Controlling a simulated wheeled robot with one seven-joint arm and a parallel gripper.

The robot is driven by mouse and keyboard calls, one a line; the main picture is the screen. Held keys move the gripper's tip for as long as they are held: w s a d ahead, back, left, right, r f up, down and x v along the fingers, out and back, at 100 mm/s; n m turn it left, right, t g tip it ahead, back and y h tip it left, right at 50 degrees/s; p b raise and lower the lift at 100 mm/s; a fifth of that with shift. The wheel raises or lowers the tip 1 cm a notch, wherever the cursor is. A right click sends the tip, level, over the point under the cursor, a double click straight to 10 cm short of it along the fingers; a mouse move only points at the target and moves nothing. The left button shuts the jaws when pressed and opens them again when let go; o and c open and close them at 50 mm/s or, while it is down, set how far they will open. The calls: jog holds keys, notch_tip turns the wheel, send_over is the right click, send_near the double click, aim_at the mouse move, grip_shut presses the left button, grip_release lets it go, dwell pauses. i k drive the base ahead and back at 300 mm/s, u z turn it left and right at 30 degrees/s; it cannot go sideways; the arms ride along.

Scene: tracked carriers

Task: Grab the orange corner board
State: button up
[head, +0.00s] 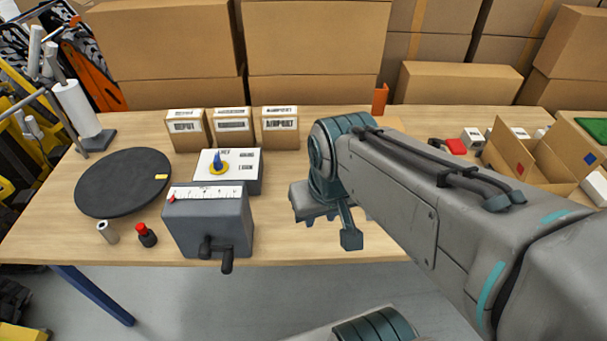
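An orange upright piece (380,98), which looks like the orange corner board, stands at the back edge of the wooden table. My arm reaches in from the lower right over the table. My gripper (328,215) is at the arm's far end, above the table's middle, nearer the front than the orange piece and to its left. The gripper is seen from above and behind, partly covered by my wrist. I cannot tell whether its fingers are open or shut.
Left on the table (92,233) are a black round turntable (122,185), a grey crank box (208,222), a white-topped box (243,183) and several small cartons (280,128). An open carton (530,160) stands right. Large cardboard boxes (318,40) line the back.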

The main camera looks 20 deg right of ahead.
aim_at(381, 97)
jog(key=z, duration=0.45)
jog(key=k, duration=0.55)
jog(key=z, duration=0.95)
jog(key=i, duration=1.2)
jog(key=u, duration=0.85)
